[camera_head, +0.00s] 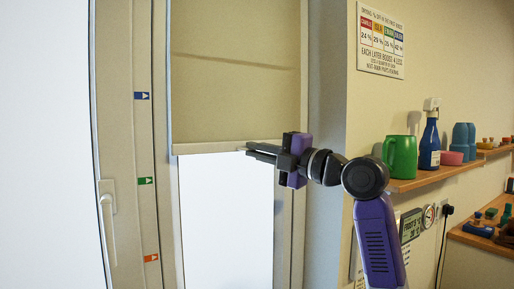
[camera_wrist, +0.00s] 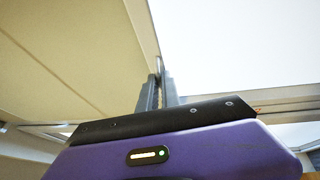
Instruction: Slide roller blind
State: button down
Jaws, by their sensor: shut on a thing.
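The beige roller blind (camera_head: 235,85) hangs in the window, drawn part of the way down, with bright pane below it. Its pale bottom bar (camera_head: 205,147) lies just above the middle marker's height. My gripper (camera_head: 262,150) reaches in from the right and is shut on the bottom bar near its right end. In the wrist view the fingers (camera_wrist: 160,92) meet at the lower edge of the blind fabric (camera_wrist: 70,60). The exact contact is small and partly hidden by the fingers.
On the left frame are blue (camera_head: 142,96), green (camera_head: 145,181) and orange (camera_head: 151,257) arrow markers. A window handle (camera_head: 107,220) is further left. On the right, a wall shelf (camera_head: 430,178) holds a green mug (camera_head: 401,157) and a blue bottle (camera_head: 429,145), close to my arm.

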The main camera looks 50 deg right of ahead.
notch_tip(320, 180, down, 25)
jog(key=b, duration=1.8)
jog(key=shift+r+b, duration=0.15)
jog(key=shift+b, duration=0.2)
jog(key=c, duration=1.6)
grip_release()
jog(key=shift+o, duration=0.2)
jog(key=shift+s, duration=0.1)
jog(key=s, duration=0.7)
jog(key=shift+s+d+f+p, duration=0.3)
jog(key=shift+d+f+p, duration=0.1)
jog(key=shift+d+f, duration=0.05)
